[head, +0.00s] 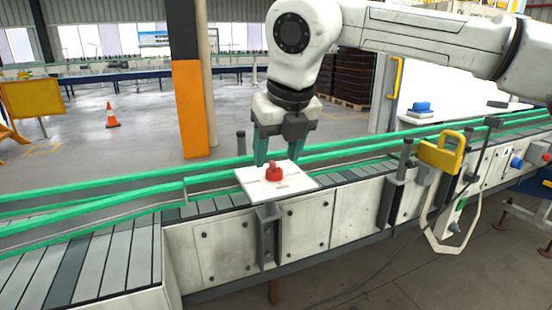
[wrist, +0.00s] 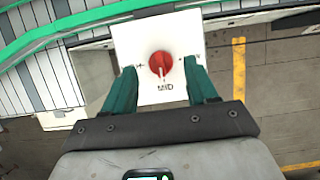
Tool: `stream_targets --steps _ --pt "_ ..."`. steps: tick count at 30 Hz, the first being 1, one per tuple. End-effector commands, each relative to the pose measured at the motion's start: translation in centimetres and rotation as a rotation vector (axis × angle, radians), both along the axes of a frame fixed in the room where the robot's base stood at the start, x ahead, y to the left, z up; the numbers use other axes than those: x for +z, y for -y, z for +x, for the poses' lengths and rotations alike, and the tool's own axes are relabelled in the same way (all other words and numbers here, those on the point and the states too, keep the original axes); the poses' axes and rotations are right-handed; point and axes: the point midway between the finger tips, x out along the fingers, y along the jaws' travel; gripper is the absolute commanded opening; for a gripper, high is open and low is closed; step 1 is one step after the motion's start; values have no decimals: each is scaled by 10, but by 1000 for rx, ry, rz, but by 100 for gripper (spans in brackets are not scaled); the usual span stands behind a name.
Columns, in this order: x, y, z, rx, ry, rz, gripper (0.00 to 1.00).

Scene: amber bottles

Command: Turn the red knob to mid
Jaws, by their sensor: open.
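The red knob (head: 274,173) sits on a white panel (head: 304,182) on the conveyor's near rail. In the wrist view the red knob (wrist: 159,63) is near the middle of the white panel (wrist: 185,35), with the word MID printed just below it. A pale line on the knob's lower part appears to point down toward MID. Other marks at the knob's sides are too small to read. My gripper (head: 277,160) is open, its green fingers pointing down close to the knob. In the wrist view my gripper (wrist: 160,68) has one finger on each side, apart from the knob.
Green guide rails (head: 100,193) run along the conveyor behind the panel. A yellow-handled device (head: 441,152) hangs on the conveyor to the right. A blue knob (head: 421,107) stands on another white panel farther back. An orange and black post (head: 190,110) rises behind the conveyor.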

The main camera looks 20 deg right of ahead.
Motion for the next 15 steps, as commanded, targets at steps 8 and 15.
stream_targets --steps 8,15 --pt "50 1 -20 -1 2 -2 57" --pt "74 1 -31 0 0 -1 57"
